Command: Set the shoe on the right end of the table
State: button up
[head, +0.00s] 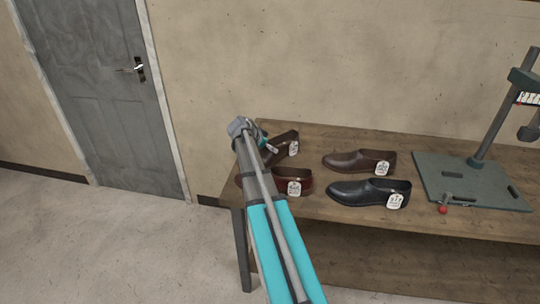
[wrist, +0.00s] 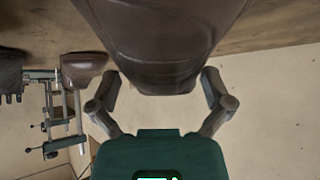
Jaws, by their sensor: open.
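In the head view a dark brown shoe (head: 287,141) with a white tag lies at the left back of the table (head: 330,141), and a reddish-brown tagged shoe (head: 297,186) lies in front of it, partly behind my arm. A brown shoe (head: 352,161) and a black shoe (head: 362,193), both tagged, lie at mid table. My gripper (head: 262,138) is at the table's left end, beside the dark brown shoe. In the wrist view my gripper (wrist: 160,82) is open, its fingers on either side of a close dark brown shoe end (wrist: 162,45). Contact cannot be told.
A stitching stand with a green base plate (head: 468,180) fills the table's right part; a small red-knobbed clamp (head: 443,209) sits at its front edge. The stand also shows in the wrist view (wrist: 65,105). A wall is behind the table, and a grey door (head: 105,95) is at left.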

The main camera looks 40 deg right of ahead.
jog(key=c, duration=1)
jog(key=shift+s+r, duration=0.1)
jog(key=shift+c, duration=0.2)
notch_tip(320, 180, up, 3)
jog(key=p, duration=0.2)
jog(key=shift+f+p, duration=0.2)
jog(key=shift+p, duration=0.2)
jog(key=s+a+r+p, duration=0.2)
jog(key=s+r+p, duration=0.2)
jog(key=r+p, duration=0.2)
jog(key=shift+s+r, duration=0.15)
jog(key=shift+r, duration=0.15)
jog(key=s+a+r+p, duration=0.3)
jog(key=s+a+p, duration=0.1)
jog(key=s, duration=0.4)
jog(key=shift+a+r, duration=0.15)
jog(key=shift+r, duration=0.15)
